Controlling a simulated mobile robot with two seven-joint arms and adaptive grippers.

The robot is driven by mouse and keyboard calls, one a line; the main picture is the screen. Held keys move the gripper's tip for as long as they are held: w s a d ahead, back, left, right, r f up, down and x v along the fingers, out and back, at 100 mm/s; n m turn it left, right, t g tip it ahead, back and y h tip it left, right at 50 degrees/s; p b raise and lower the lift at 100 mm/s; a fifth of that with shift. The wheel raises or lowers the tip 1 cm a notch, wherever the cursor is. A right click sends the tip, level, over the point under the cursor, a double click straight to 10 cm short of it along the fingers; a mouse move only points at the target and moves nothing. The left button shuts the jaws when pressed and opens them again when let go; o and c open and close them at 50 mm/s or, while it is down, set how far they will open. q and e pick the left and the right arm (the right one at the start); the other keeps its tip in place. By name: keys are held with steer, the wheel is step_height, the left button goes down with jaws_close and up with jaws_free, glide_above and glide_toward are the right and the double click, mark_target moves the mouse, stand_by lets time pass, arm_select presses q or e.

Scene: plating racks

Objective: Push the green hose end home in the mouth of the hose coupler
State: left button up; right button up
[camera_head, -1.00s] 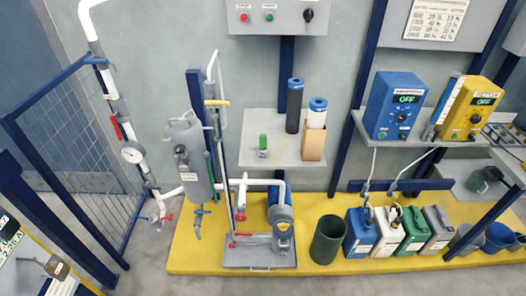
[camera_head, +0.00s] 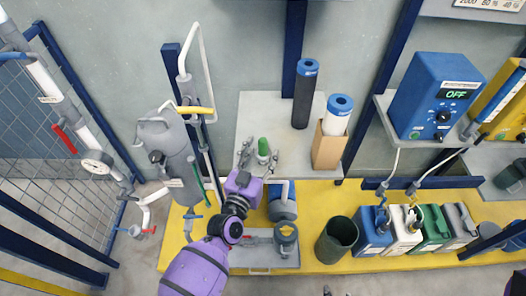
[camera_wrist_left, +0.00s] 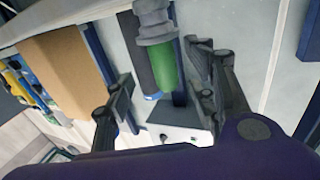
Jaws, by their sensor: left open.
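The green hose end (camera_head: 263,146) stands upright in the grey hose coupler (camera_head: 263,159) on the light shelf. In the left wrist view the green hose end (camera_wrist_left: 166,68) points down the picture from the grey coupler (camera_wrist_left: 154,24). How deep it sits, I cannot tell. My left gripper (camera_head: 260,166) is open and empty at the shelf's front, one finger to each side of the coupler in the head view. In the left wrist view its fingers (camera_wrist_left: 158,66) are spread, with the green hose end between them in the picture. Small dark tips at the bottom edge may be my right gripper (camera_head: 335,291).
The shelf (camera_head: 250,112) also holds a blue-capped dark cylinder (camera_head: 304,95) and a white cylinder in a cardboard box (camera_head: 329,146). A grey tank (camera_head: 167,150) with pipes stands left. A pump (camera_head: 284,238), dark bin (camera_head: 337,240) and several canisters stand below on the yellow platform.

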mark_target(263, 150)
arm_select(q)
steer(key=x, duration=0.3)
steer(key=shift+w+f, duration=0.2)
steer(key=shift+w, duration=0.15)
jaws_close()
